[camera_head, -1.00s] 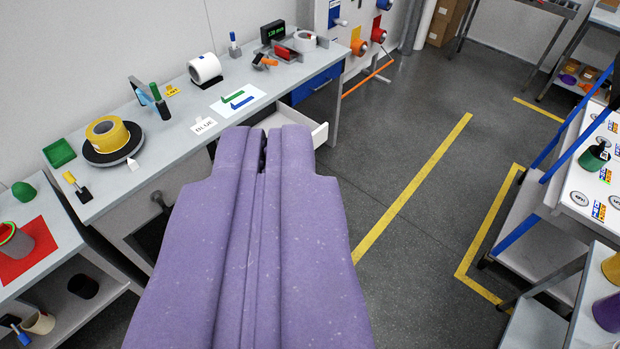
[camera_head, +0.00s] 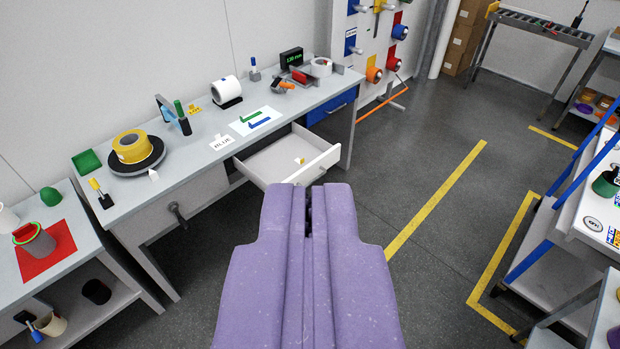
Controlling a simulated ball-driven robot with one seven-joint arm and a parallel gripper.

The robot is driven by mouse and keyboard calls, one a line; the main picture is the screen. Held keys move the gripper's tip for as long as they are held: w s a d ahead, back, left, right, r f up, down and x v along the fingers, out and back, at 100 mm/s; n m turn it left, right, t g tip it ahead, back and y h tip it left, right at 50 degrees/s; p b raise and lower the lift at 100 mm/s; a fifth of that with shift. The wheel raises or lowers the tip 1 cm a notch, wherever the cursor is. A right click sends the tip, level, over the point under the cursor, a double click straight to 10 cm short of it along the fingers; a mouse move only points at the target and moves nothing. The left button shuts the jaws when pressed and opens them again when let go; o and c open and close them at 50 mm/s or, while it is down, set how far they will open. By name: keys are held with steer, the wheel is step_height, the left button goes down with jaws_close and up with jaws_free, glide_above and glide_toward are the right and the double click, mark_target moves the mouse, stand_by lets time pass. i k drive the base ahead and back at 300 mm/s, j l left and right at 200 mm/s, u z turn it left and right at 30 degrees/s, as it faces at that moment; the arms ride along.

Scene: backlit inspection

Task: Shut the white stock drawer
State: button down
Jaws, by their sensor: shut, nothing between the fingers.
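The white stock drawer (camera_head: 268,164) stands pulled out from under the grey workbench, between the blue drawer and a grey front panel with a dark handle. A small yellowish item lies inside it. My purple gripper (camera_head: 308,190) is shut and empty, its tips in front of the drawer's front panel (camera_head: 318,166) in the picture. The gripper hides the lower part of that panel; I cannot tell whether they touch.
The bench top (camera_head: 190,160) holds a yellow tape roll (camera_head: 132,146), a white roll (camera_head: 226,90), a blue label card and a black display. A blue drawer (camera_head: 333,106) is shut beyond. Open grey floor (camera_head: 410,150) lies to the right; a shelf cart (camera_head: 575,240) stands at far right.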

mark_target(275, 163)
steer(key=i+l, duration=0.2)
steer(key=i, duration=0.25)
steer(key=i+l+u, duration=0.1)
steer(key=i, duration=0.35)
steer(key=i+l+u, duration=0.1)
steer(key=i+l, duration=0.15)
steer(key=i, duration=0.25)
steer(key=i+l, duration=0.25)
steer(key=i, duration=0.2)
steer(key=i+l+u, duration=0.1)
steer(key=i+l, duration=0.15)
steer(key=i, duration=0.15)
